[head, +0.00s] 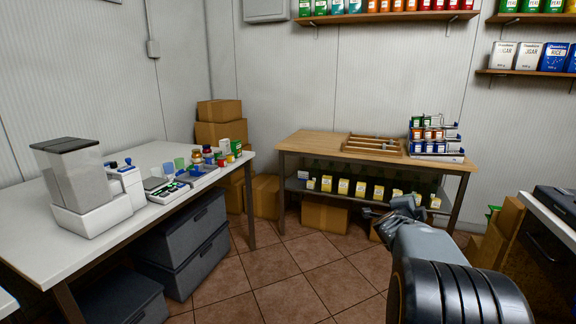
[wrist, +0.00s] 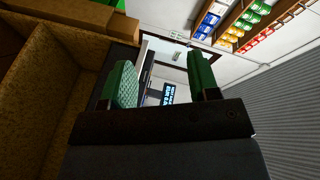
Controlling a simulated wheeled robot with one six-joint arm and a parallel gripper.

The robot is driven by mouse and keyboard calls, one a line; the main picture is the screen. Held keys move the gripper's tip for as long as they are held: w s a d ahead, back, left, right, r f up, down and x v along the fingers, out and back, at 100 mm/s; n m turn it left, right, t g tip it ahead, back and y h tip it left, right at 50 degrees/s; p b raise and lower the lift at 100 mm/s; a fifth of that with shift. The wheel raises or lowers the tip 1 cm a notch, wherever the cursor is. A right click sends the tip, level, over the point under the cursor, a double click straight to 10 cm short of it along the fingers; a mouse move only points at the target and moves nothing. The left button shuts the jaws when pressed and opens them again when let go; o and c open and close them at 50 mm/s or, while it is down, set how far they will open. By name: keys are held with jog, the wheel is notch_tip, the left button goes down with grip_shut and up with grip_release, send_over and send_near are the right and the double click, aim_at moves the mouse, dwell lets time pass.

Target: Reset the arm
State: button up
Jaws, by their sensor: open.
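My arm reaches up from the lower right of the head view, and my gripper (head: 372,213) is at its far end, small and partly hidden by the arm. In the wrist view my gripper (wrist: 162,82) shows two green-padded fingers spread apart. Nothing is between them; the gap shows a far part of the shop with a dark screen. The gripper is in the air in front of the wooden table (head: 310,141), apart from it as far as I can tell.
A white table (head: 105,203) with a white machine (head: 80,185) and small goods stands left, with grey bins (head: 190,250) beneath. Cardboard boxes (head: 325,214) lie under the wooden table. A counter (head: 550,215) is at right; brown boxes (wrist: 45,90) are close beside my gripper. The middle floor is clear.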

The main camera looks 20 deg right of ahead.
jog(key=a+r+n+t+y+p, duration=0.1)
jog(key=a+r+n+y+p, duration=0.3)
jog(key=a, duration=0.5)
jog(key=w+a+r+n+t+y+p, duration=0.1)
jog(key=a+n+y+p, duration=0.25)
jog(key=a+n, duration=0.4)
jog(key=a+r+n+y+p, duration=0.3)
jog(key=a+y, duration=0.1)
jog(key=a, duration=0.6)
jog(key=s+a+n+g+y+p, duration=0.2)
jog(key=s+a+n+g+p, duration=0.5)
jog(key=s, duration=0.9)
jog(key=a+n+p, duration=0.1)
jog(key=a+n, duration=0.2)
jog(key=shift+s+a+r+p, duration=0.35)
jog(key=shift+a+r+p, duration=0.05)
jog(key=shift+n+y, duration=0.25)
jog(key=shift+c, duration=0.4)
